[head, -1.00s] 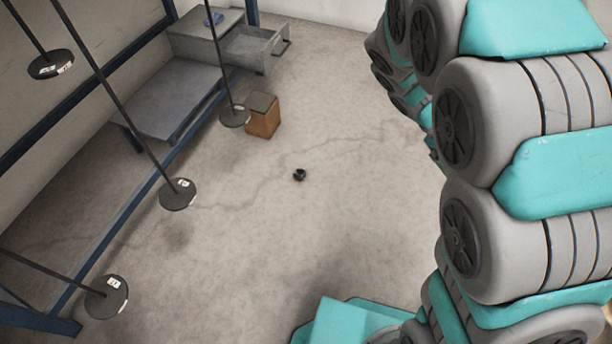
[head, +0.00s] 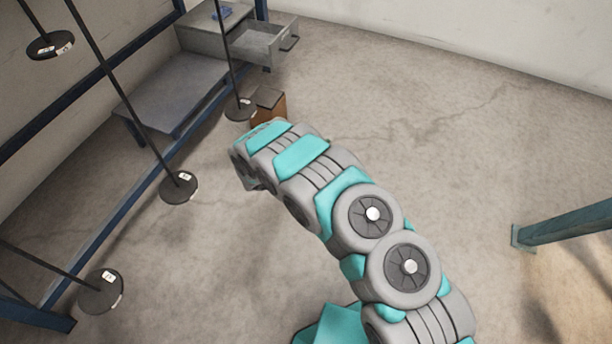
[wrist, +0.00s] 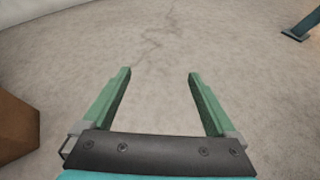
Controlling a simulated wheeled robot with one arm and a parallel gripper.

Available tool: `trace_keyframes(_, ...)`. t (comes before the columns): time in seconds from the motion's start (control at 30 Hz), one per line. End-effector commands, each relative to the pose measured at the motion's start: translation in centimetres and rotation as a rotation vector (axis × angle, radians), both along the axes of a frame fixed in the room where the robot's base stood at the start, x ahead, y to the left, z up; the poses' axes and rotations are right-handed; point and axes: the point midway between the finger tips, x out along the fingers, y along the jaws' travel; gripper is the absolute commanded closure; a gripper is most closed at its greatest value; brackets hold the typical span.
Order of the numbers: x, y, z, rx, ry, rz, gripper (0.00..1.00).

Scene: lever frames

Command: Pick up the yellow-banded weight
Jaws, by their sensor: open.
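No yellow band shows on anything in either view, so I cannot pick out the yellow-banded weight. My gripper (wrist: 159,74) is open in the wrist view, its two green fingers apart with only bare floor between and beyond them. In the head view my arm reaches toward the brown box, and its links hide the gripper's fingers. The small black object seen earlier on the floor is not visible now; my arm covers that part of the floor in the head view.
A brown box (head: 270,105) stands on the floor; it also shows in the wrist view (wrist: 14,128). Several levers with dark disc ends, one here (head: 179,187), stand left. A grey cabinet with an open drawer (head: 262,45) is behind. A blue-grey post (head: 565,226) is right.

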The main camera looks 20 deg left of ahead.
Motion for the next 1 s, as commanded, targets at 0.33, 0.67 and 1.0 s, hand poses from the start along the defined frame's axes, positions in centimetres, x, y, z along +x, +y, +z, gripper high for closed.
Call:
trace_keyframes(0.33,-5.7,10.4,-12.2,-0.107,0.078,0.336,0.07)
trace_keyframes(0.67,-5.0,11.3,-14.4,-0.115,0.084,0.38,0.07)
trace_keyframes(1.0,-2.1,10.0,-16.0,-0.118,0.085,0.38,0.07)
